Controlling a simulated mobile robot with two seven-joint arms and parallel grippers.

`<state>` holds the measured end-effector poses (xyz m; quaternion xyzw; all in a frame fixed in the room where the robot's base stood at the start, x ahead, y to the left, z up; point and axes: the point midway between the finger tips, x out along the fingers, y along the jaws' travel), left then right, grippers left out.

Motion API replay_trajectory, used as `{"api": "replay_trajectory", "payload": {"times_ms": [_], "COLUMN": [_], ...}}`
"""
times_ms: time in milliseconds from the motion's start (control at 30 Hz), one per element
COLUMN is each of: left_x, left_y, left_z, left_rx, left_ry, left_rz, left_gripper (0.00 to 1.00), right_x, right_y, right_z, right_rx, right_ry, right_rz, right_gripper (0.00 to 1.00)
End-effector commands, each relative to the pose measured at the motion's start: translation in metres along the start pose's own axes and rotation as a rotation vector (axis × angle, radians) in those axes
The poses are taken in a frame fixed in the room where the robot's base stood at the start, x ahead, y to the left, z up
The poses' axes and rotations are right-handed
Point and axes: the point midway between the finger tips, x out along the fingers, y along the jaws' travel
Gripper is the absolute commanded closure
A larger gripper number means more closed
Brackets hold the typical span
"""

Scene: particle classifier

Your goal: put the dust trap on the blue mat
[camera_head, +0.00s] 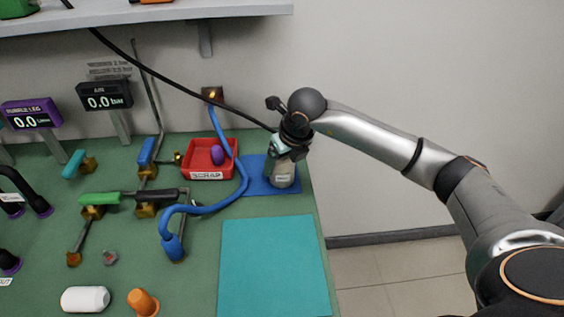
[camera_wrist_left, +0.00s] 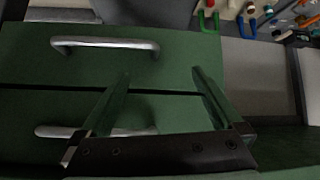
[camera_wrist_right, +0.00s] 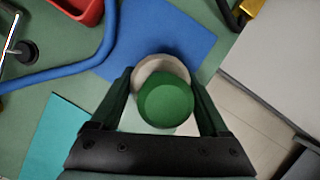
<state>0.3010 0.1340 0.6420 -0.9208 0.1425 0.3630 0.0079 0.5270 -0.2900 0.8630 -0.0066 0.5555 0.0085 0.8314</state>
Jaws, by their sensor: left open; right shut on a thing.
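The dust trap, a pale grey jar-like body with a label (camera_head: 283,175), is upright at the blue mat (camera_head: 256,187) in the head view. My right gripper (camera_head: 287,148) is shut on its upper part. In the right wrist view its round green top (camera_wrist_right: 165,100) sits between the fingers, with the blue mat (camera_wrist_right: 180,35) behind it. I cannot tell whether its base touches the mat or hangs just above it. My left gripper (camera_wrist_left: 160,75) is open and empty before green drawer fronts in the left wrist view; the head view does not show it.
A red scrap tray (camera_head: 196,172) with a purple piece stands left of the mat. A blue hose (camera_head: 215,207) curves along the mat's left side. A teal mat (camera_head: 273,265) lies nearer, bare. Pipes and valves fill the left of the green bench.

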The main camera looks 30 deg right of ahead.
Motion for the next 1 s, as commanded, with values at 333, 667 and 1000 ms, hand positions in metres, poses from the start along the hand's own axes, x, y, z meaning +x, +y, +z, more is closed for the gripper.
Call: {"api": "replay_trajectory", "payload": {"times_ms": [333,667,1000], "left_x": [0.002,-0.001,-0.004], "left_y": [-0.001,-0.001,-0.003], "left_z": [-0.004,-0.008,-0.004], "left_rx": [0.002,0.002,0.000], "left_ry": [0.008,0.013,0.003], "left_rz": [0.000,-0.001,-0.007], "left_gripper": [0.00,0.00,0.00], "right_x": [0.001,-0.017,-0.090], "right_y": [0.000,0.000,0.000], "right_z": [-0.001,0.002,0.002], "right_rx": [0.000,0.000,0.000], "right_ry": [0.000,-0.003,-0.005], "right_rz": [0.000,0.001,-0.001], "right_gripper": [0.00,0.00,0.00]}}
